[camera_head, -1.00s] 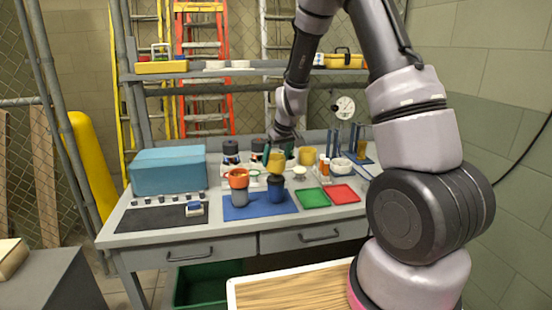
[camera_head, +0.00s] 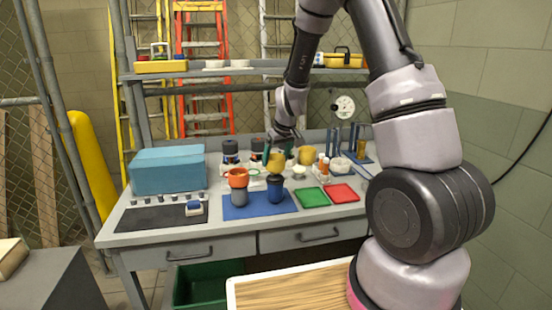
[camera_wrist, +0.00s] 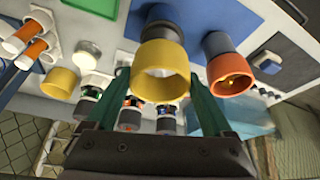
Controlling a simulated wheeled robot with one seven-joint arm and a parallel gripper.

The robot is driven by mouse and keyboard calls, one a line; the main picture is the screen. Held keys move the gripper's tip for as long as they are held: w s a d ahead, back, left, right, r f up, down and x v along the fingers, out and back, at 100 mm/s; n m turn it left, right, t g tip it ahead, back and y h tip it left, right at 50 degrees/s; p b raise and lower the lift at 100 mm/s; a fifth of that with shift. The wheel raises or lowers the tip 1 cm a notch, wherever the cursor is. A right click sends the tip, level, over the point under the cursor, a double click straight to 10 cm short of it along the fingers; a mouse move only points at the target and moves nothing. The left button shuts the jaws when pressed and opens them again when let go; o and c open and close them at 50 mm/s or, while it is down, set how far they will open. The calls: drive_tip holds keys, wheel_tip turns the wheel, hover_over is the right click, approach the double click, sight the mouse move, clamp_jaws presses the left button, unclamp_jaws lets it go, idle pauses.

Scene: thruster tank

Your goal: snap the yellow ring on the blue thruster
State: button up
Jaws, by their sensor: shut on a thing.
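The yellow ring (camera_head: 276,163) is between the fingers of my gripper (camera_head: 281,153), just above the dark blue thruster (camera_head: 275,190), which stands upright on the blue mat (camera_head: 248,212). In the wrist view the ring (camera_wrist: 161,78) sits between the two green fingers (camera_wrist: 163,105), lined up closely with the thruster (camera_wrist: 160,27) behind it. I cannot tell whether ring and thruster touch. My gripper is shut on the ring. A grey thruster with an orange ring (camera_head: 238,180) stands on the mat to the left.
Another yellow ring (camera_head: 307,155) stands behind on the bench. Green (camera_head: 313,198) and red (camera_head: 342,193) trays lie to the right. A teal box (camera_head: 168,171) and black mat (camera_head: 160,218) are at left. Dark thrusters (camera_head: 230,150) stand at the back.

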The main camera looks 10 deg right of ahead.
sight(276, 169)
drive_tip(key=shift+f, duration=2.15)
idle(0.5)
